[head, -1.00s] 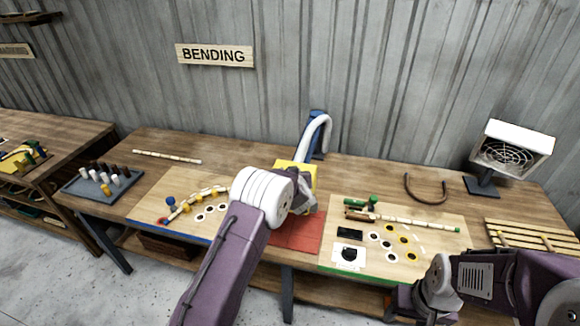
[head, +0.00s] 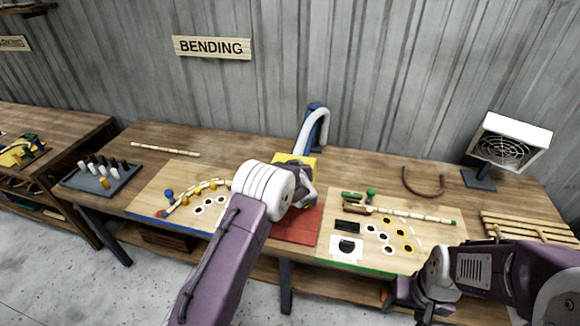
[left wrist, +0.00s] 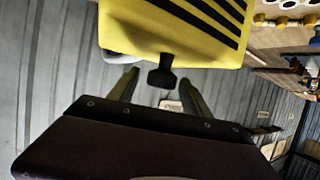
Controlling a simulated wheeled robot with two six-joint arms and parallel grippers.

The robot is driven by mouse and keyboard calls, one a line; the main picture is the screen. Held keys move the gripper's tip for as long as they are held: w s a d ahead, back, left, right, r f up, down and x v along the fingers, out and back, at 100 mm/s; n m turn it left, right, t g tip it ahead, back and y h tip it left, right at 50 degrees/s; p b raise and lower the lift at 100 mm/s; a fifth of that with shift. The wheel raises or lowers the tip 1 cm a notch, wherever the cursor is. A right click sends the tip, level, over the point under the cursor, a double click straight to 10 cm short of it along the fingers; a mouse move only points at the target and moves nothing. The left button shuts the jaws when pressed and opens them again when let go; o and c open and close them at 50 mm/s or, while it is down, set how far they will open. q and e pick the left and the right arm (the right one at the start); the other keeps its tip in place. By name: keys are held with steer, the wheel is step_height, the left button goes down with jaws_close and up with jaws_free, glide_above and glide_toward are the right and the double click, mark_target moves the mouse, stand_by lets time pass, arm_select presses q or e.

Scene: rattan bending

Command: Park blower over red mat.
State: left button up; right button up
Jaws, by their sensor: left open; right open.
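The blower has a yellow housing (head: 306,160) with a white hose (head: 316,128) and a blue post (head: 303,142) behind it. It stands at the back edge of the red mat (head: 296,230), partly hidden by my left arm. In the left wrist view, its yellow housing (left wrist: 180,28) has black stripes and a black handle (left wrist: 162,72). My left gripper (left wrist: 158,88) is open, with a finger on either side of the handle; no grip shows. My right gripper (head: 412,296) is at the bench's front right, apart from the blower, and its fingertips are hard to make out.
A left board (head: 152,200) and a right board (head: 330,215) with pegs and rattan flank the mat. A fan heater (head: 505,150) and a slatted rack (head: 528,232) stand at the right, a peg tray (head: 72,182) at the left. A dark curved piece (head: 423,192) lies at the back.

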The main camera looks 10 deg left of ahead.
arm_select(q)
steer(key=b+v, duration=0.2)
steer(key=v, duration=0.7)
steer(key=shift+w+f, duration=0.1)
steer(key=shift+w, duration=0.05)
steer(key=a+r+n+y+b, duration=0.1)
steer(key=a+r+b, duration=0.1)
steer(key=a+b, duration=0.35)
steer(key=s+d+f+m+g+h+b, duration=0.1)
steer(key=s+f+g+h, duration=0.1)
steer(key=s+f, duration=0.4)
steer(key=s+d+f+m+g+h+b, duration=0.1)
steer(key=s+f+g, duration=0.4)
steer(key=s, duration=1.1)
steer(key=s+d+f+m+g+h+b, duration=0.2)
steer(key=s+f+m+g+h+b, duration=0.1)
steer(key=s+f, duration=0.5)
steer(key=s+g, duration=0.1)
steer(key=s, duration=0.2)
steer(key=shift+s+f, duration=0.3)
steer(key=shift+f, duration=0.1)
